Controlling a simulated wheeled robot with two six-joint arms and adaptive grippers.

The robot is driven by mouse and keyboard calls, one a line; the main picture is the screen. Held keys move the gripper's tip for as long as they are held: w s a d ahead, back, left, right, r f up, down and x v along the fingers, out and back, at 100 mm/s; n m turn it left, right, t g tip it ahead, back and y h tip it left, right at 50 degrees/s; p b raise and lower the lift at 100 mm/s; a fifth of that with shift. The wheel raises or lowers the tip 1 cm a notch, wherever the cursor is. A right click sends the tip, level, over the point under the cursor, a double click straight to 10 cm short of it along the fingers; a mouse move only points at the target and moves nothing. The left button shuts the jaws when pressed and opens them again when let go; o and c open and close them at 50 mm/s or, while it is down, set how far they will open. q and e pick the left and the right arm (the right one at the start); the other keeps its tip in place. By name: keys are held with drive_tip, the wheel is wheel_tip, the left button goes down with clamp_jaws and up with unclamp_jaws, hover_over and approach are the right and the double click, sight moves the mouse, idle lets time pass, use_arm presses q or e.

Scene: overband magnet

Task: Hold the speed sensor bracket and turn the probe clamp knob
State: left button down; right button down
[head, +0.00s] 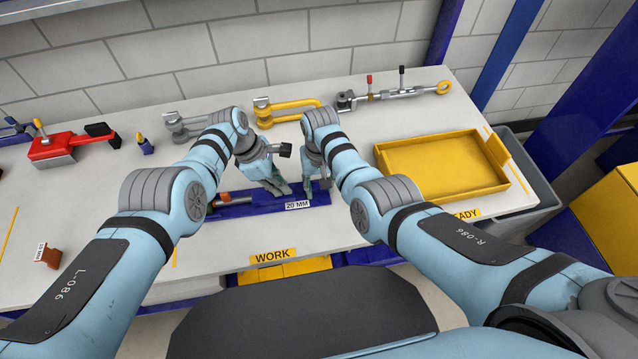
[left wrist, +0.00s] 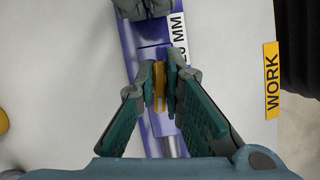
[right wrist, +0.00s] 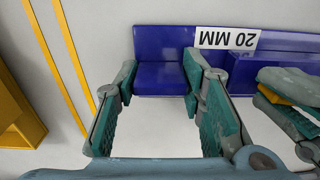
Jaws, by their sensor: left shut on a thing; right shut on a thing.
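The speed sensor bracket is a long blue piece (head: 245,210) with a white 20 MM label, lying on the work table. My right gripper (head: 317,190) is shut across the blue block at its right end; this block (right wrist: 160,78) shows between the fingers in the right wrist view. My left gripper (head: 280,190) is shut on a small orange-yellow knob (left wrist: 160,88) over the bracket, mostly hidden by the fingers. A steel rod (left wrist: 172,146) runs along the bracket beside the knob. An orange-red end piece (head: 222,198) lies at the bracket's left.
A yellow tray (head: 400,158) stands right of my right arm. Yellow and grey clamps (head: 300,103) and a turnbuckle-like tool (head: 405,93) lie at the back. A red clamp (head: 55,148) is at the left. A WORK label (head: 272,256) marks the front edge.

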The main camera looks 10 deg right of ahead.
use_arm(q)
drive_tip(key=c, duration=1.6)
unclamp_jaws()
drive_tip(key=shift+d+f, duration=0.1)
